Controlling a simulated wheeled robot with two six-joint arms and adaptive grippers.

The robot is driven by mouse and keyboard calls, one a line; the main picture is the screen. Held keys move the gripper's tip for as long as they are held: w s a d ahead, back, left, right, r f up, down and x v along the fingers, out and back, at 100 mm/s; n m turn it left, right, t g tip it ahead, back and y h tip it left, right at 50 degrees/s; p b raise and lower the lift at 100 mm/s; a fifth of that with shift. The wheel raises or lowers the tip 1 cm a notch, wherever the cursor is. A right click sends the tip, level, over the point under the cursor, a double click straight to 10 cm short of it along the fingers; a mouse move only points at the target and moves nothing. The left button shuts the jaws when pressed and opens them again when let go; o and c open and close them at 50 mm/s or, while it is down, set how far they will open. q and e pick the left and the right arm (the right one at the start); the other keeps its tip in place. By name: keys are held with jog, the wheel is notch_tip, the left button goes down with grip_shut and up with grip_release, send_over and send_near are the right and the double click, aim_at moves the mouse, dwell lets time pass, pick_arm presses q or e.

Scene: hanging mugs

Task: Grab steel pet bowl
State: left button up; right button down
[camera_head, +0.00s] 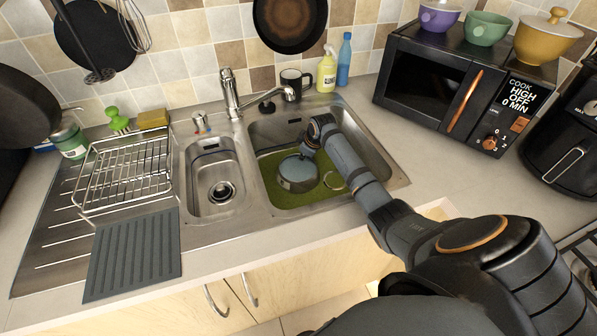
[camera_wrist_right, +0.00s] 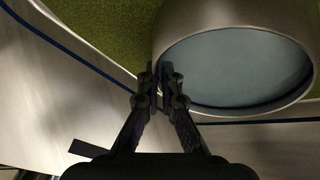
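The steel pet bowl (camera_head: 298,180) is in the right sink basin, over green water or a green mat (camera_head: 268,190). It is round, with a metal wall and pale blue-grey inside. In the right wrist view, the bowl (camera_wrist_right: 245,72) fills the upper right. My right gripper (camera_wrist_right: 159,75) is at its left rim, its fingers close together, one outside the wall and one inside, with the rim between them. In the head view, my right arm reaches into the basin and partly hides the gripper. Whether the bowl touches the basin floor is unclear. My left gripper is not in view.
Basin walls (camera_head: 265,125) surround the bowl. A tap (camera_head: 232,95) stands behind. A dish rack (camera_head: 125,175) is left; a microwave (camera_head: 430,85) is right. The small left basin (camera_head: 212,165) is empty.

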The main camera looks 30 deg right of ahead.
jog(key=shift+r, duration=0.1)
notch_tip(320, 180, up, 10)
